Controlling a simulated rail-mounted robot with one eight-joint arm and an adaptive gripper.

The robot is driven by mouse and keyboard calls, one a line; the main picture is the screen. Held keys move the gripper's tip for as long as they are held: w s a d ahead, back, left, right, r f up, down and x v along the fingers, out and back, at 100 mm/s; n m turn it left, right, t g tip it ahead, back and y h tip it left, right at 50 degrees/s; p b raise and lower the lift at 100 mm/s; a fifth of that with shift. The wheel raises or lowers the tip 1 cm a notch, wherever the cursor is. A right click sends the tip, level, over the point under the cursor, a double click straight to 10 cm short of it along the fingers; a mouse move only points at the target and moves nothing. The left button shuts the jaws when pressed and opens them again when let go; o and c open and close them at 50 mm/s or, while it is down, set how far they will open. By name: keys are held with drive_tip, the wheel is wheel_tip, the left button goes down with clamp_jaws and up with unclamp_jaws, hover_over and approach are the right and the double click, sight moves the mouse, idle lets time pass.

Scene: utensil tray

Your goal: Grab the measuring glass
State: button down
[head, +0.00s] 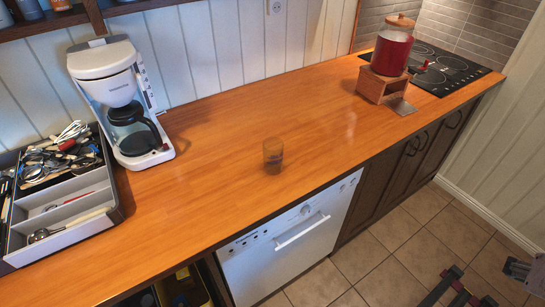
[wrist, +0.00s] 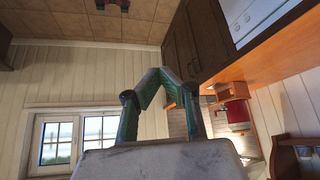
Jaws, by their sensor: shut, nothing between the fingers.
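The measuring glass (head: 272,155) is a small, see-through cylinder standing upright on the wooden counter, near its front edge, in the head view. It looks amber against the wood. I cannot make it out in the wrist view. My gripper (wrist: 158,74) shows in the wrist view with its green-grey fingers closed together and nothing between them. It is away from the glass and not touching the counter. In the head view, parts of my arm show at the lower right, over the floor.
A coffee maker (head: 120,100) and a utensil tray (head: 75,208) stand on the left. The counter (head: 215,125) around the glass is clear. A white dishwasher (head: 290,245) is below.

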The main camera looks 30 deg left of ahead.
drive_tip(key=c, duration=2.4)
unclamp_jaws()
drive_tip(key=o, duration=1.6)
drive_tip(key=shift+c, duration=0.2)
